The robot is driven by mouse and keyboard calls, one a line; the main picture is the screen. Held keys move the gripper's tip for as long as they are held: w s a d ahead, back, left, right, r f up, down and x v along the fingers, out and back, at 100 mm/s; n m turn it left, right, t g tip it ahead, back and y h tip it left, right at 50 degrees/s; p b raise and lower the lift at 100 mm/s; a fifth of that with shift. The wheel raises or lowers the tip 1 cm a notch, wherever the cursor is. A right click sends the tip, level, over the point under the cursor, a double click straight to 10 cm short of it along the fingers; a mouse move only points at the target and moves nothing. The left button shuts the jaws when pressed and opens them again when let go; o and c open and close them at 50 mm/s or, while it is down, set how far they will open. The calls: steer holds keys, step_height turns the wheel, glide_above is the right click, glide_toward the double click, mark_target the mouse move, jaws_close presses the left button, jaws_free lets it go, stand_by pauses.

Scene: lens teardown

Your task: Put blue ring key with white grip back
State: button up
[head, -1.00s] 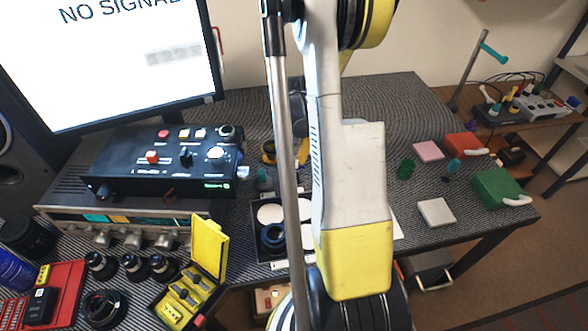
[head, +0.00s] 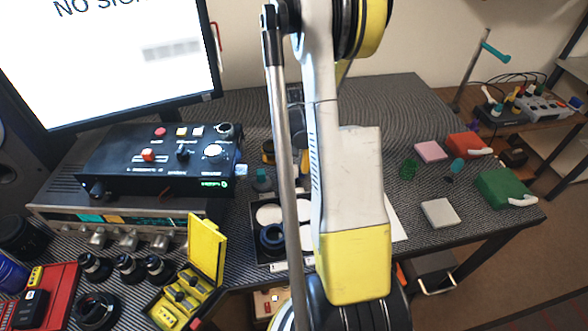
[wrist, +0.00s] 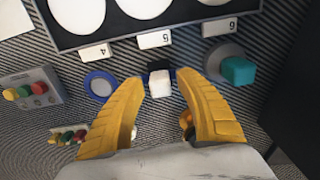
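In the wrist view, a white block-shaped grip (wrist: 160,83) stands between my fingertips, with a dark bluish part showing behind it. It looks like the white-gripped key, but I cannot make out its ring. My gripper (wrist: 160,90) is open, with its yellow fingers on either side of the white grip. I see a gap on each side. A separate flat blue ring (wrist: 99,86) lies left of the fingers. A grey-ringed piece with a teal grip (wrist: 238,70) is right of them; it also shows in the head view (head: 262,181). My arm hides most of the gripper in the head view.
A dark tray (wrist: 120,34) with white discs and numbered labels lies along the top of the wrist view. A grey block with coloured knobs (wrist: 30,94) is at left. In the head view, a black control box (head: 160,170) stands left of my arm.

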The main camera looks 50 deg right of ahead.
mark_target(294, 168)
step_height(294, 168, up, 13)
steer(key=p, duration=0.6)
steer(key=w+a+r+n+t+h, duration=0.1)
steer(key=a+r+n, duration=0.1)
steer(key=a+r, duration=0.5)
steer(key=w+a+r+n+t, duration=0.1)
steer(key=w+a+r+t, duration=0.1)
steer(key=a+r, duration=0.5)
steer(key=s+a+r+n+t, duration=0.1)
steer(key=s+a+n+t, duration=0.1)
steer(key=a, duration=0.7)
steer(key=s+a+r+n+t+y, duration=0.1)
steer(key=s+a+n+t, duration=0.1)
steer(key=a, duration=0.8)
steer(key=s+n, duration=0.1)
steer(key=s, duration=0.1)
steer(key=shift+s+a+r, duration=0.2)
steer(key=shift+s+a, duration=0.05)
steer(key=shift+s, duration=0.1)
